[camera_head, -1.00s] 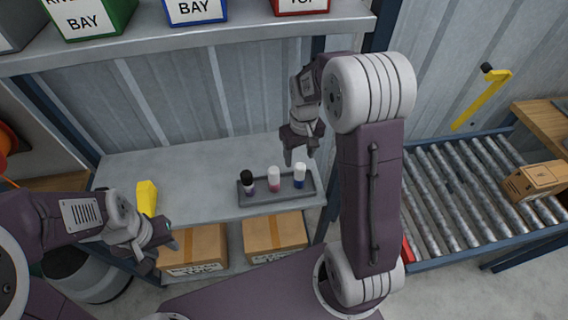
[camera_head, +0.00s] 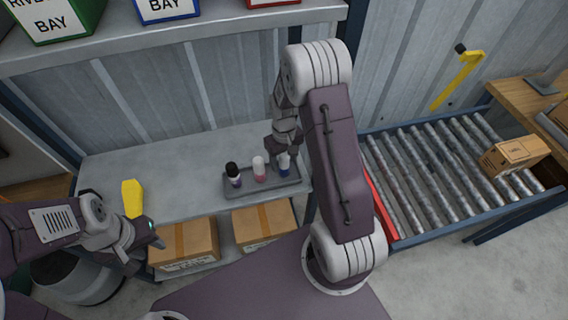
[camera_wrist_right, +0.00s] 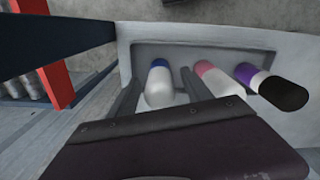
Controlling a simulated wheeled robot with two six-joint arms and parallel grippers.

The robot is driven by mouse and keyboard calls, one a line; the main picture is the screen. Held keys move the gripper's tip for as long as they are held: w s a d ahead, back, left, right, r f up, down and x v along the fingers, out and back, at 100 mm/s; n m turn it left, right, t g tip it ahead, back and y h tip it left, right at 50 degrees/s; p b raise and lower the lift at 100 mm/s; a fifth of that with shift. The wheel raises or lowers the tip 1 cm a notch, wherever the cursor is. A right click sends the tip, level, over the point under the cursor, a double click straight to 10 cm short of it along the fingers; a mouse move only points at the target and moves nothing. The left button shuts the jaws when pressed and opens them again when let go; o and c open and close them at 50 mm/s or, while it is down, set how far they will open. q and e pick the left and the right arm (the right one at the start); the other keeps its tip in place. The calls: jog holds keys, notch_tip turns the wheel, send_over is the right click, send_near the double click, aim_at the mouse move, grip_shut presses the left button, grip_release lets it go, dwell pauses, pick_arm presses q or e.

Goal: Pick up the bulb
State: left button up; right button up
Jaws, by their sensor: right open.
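Three small bulb-like pieces stand in a grey tray (camera_head: 262,193) on the shelf: a white one with a blue part (camera_head: 284,164), a white one with a pink part (camera_head: 259,170), and a black-topped one with a purple part (camera_head: 233,174). My right gripper (camera_head: 285,153) is open, low over the white-and-blue piece. In the right wrist view its fingers (camera_wrist_right: 157,78) lie on either side of that piece (camera_wrist_right: 160,90); contact cannot be told. My left gripper (camera_head: 148,240) hangs empty at the shelf's front left; its jaw opening is unclear.
A yellow object (camera_head: 132,200) stands on the grey shelf (camera_head: 175,165) left of the tray. Cardboard boxes (camera_head: 185,245) sit below it. Labelled bins (camera_head: 55,20) stand on the upper shelf. A roller conveyor (camera_head: 440,180) with a carton (camera_head: 513,155) is at the right.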

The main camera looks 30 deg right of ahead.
jog(key=shift+f, duration=0.55)
grip_shut()
jog(key=shift+r, duration=0.15)
notch_tip(320, 180, up, 10)
jog(key=shift+f, duration=0.1)
jog(key=s+a+f, duration=0.3)
jog(key=s+a, duration=0.1)
jog(key=a, duration=0.2)
jog(key=shift+a, duration=0.25)
